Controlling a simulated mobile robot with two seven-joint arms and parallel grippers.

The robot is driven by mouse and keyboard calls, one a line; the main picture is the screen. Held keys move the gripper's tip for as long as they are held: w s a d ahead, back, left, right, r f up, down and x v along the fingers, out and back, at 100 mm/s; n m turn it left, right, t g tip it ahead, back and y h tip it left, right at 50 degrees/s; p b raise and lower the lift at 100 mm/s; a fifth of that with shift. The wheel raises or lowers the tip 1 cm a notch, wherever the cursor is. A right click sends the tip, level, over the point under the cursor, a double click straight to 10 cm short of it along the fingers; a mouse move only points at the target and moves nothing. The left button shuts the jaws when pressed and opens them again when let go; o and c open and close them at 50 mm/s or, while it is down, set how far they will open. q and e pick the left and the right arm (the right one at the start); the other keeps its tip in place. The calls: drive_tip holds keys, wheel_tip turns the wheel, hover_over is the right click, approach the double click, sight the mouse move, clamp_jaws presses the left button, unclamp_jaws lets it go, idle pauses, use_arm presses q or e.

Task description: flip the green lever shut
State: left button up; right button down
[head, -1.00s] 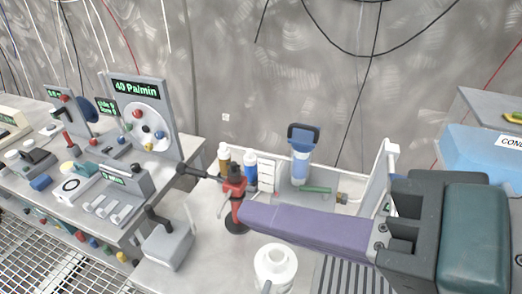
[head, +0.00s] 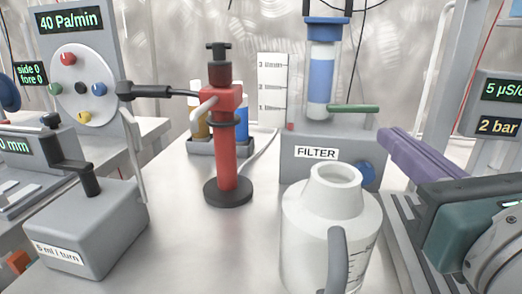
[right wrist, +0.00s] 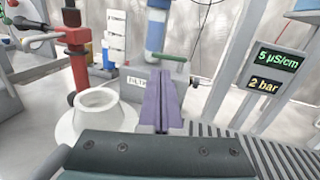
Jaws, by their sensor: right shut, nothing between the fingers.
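The green lever (head: 353,108) sticks out sideways on top of the grey filter housing (head: 296,172), at the foot of the blue-and-white filter column (head: 321,75). It lies nearly level in the head view. My right gripper (head: 386,138), with long purple fingers, is shut and empty. It comes in from the right, just right of the lever and a little lower in the picture. In the right wrist view the shut fingers (right wrist: 161,78) point toward the lever (right wrist: 168,58), with a small gap in the picture. My left gripper is out of view.
A white jug (head: 312,225) stands in front of the filter, and a red hand pump (head: 225,150) stands left of it. A grey box with a black lever (head: 85,220) is at the left front. A ribbed drain (head: 405,240) lies at the right.

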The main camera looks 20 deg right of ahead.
drive_tip(key=f+m, duration=0.1)
drive_tip(key=f, duration=0.1)
drive_tip(key=p, duration=0.2)
approach(344, 111)
drive_tip(key=shift+h, duration=0.3)
drive_tip(key=x, duration=0.5)
drive_tip(key=shift+w+d+r, duration=0.15)
drive_tip(key=shift+w, duration=0.2)
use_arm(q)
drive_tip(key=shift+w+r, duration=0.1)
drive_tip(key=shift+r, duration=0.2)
use_arm(e)
drive_tip(key=shift+w+d, duration=0.2)
drive_tip(key=shift+w, duration=0.3)
drive_tip(key=shift+w+f+m+g+h+b, duration=0.25)
drive_tip(key=shift+w+m+g+h+b, duration=0.3)
drive_tip(key=shift+b, duration=0.35)
drive_tip(key=shift+w+h, duration=0.15)
drive_tip(key=shift+h, duration=0.1)
drive_tip(key=shift+r+m, duration=0.1)
drive_tip(key=shift+m, duration=0.15)
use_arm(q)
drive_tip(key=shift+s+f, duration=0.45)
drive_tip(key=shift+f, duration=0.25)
use_arm(e)
drive_tip(key=shift+g, duration=0.25)
